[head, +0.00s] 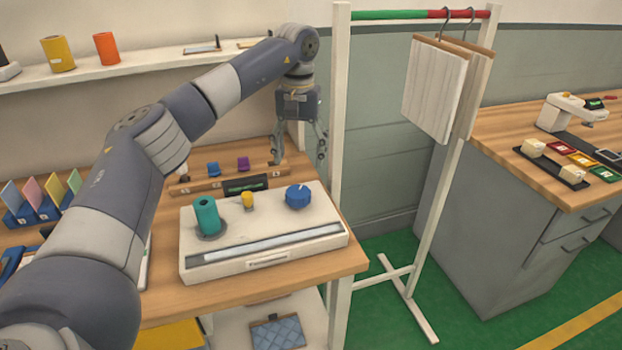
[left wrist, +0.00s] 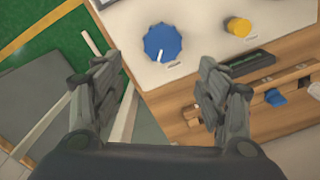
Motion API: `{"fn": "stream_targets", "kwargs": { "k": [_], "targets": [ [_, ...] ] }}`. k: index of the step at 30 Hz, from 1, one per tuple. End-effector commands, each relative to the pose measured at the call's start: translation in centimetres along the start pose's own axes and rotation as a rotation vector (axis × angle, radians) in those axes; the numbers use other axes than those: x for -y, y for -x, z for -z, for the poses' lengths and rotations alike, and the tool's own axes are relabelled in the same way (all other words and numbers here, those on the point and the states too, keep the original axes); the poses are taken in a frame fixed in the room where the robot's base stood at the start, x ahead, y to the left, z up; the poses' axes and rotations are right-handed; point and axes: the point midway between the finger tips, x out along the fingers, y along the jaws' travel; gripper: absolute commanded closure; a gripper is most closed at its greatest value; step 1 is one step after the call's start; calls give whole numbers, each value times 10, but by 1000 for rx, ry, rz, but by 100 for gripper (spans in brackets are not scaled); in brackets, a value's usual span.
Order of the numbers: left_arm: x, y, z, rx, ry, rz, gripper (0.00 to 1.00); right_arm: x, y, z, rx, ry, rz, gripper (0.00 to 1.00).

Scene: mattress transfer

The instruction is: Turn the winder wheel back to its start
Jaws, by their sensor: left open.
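A white winder unit (head: 262,262) sits on the wooden bench. Its blue wheel (head: 297,196) is at the right of the top face and also shows in the left wrist view (left wrist: 162,43), where a white mark on it points to the lower left. A teal spool (head: 207,216) stands at the left of the unit, with a small yellow knob (head: 247,200) between. My left gripper (head: 298,158) is open and empty, hanging behind the blue wheel near the bench's far right corner, apart from the wheel. My right gripper is not in view.
A wooden rail (head: 215,183) with blue and purple pegs lies behind the unit. A white rack post (head: 337,110) stands close to the right of my left gripper. Boards (head: 436,88) hang from the rack. A second bench (head: 500,150) stands at the right.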

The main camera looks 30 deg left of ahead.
Motion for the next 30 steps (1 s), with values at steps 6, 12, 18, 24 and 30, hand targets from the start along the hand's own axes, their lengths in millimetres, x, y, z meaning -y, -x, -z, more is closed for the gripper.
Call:
{"fn": "stream_targets", "kwargs": {
  "k": [6, 12, 18, 24, 30],
  "targets": [
    [1, -32, -1, 4, -1, 3, 33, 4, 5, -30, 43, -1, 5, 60],
    [0, -70, -1, 4, -1, 2, 33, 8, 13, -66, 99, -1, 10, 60],
    [0, -96, -1, 1, -1, 0, 33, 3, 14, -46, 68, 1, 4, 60],
    [0, -105, -1, 0, -1, 0, 33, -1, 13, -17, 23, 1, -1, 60],
    [0, -105, 0, 0, -1, 0, 33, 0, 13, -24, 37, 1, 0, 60]
  ]
}}
